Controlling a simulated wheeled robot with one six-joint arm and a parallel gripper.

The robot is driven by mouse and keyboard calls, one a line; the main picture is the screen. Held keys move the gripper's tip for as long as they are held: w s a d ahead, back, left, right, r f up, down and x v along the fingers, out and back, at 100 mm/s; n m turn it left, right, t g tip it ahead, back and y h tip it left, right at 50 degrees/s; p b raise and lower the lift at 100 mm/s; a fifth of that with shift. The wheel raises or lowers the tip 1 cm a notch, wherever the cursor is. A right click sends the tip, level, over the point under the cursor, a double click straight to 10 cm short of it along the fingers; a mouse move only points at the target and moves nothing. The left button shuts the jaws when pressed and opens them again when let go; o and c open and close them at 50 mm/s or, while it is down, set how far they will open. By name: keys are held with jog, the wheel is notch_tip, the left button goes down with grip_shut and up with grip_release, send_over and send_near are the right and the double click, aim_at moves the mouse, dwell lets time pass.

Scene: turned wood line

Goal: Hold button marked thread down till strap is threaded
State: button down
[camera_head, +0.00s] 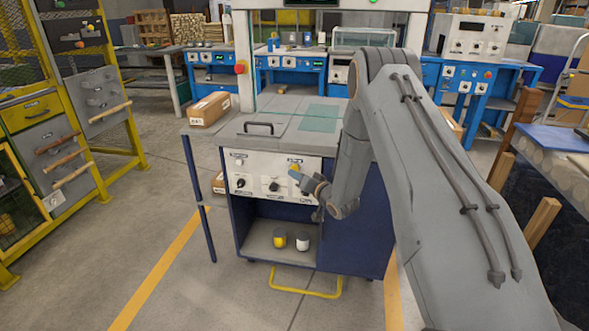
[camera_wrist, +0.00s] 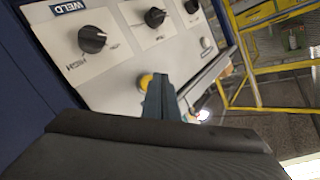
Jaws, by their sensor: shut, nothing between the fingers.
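The strapping machine's white control panel (camera_head: 257,178) faces me below its grey top. In the wrist view, a yellow button (camera_wrist: 145,81) on the panel (camera_wrist: 115,88) is partly covered by my gripper. My gripper (camera_wrist: 160,80) is shut and empty, its blue-grey fingertips at the button; I cannot tell whether they touch it or press it in. In the head view my gripper (camera_head: 294,172) is at the panel's right part. I cannot read a thread label or see any strap.
The panel also has several black knobs, one (camera_wrist: 92,39) under a WELD label, and a pale round button (camera_wrist: 206,43). The machine's lower shelf (camera_head: 262,246) holds two small rolls or cups. A cardboard box (camera_head: 209,108) sits left of the top. Open floor lies to the left.

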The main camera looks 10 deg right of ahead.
jog(key=shift+s, duration=0.1)
jog(key=shift+s+a+p, duration=0.35)
jog(key=shift+s+p, duration=0.05)
jog(key=shift+s, duration=0.35)
jog(key=shift+s+a+p, duration=0.3)
jog(key=shift+s+p, duration=0.15)
jog(key=shift+s, duration=0.3)
jog(key=shift+s+a+p, duration=0.35)
jog(key=shift+s+p, duration=0.05)
jog(key=shift+s, duration=0.35)
jog(key=s+d+r+g+h, duration=0.3)
jog(key=s+r+g+h, duration=0.1)
jog(key=r, duration=0.1)
jog(key=s+r+n+g, duration=0.1)
jog(key=s+r+g, duration=0.2)
jog(key=s, duration=1)
jog(key=s+r+n+g+h+p, duration=0.1)
jog(key=s+r+g, duration=0.3)
jog(key=s, duration=0.9)
jog(key=s+r+n+g+h, duration=0.1)
jog(key=s+r+g, duration=0.3)
jog(key=s, duration=0.9)
jog(key=shift+s+a+r, duration=0.15)
jog(key=shift+s+a, duration=0.15)
jog(key=shift+a, duration=0.05)
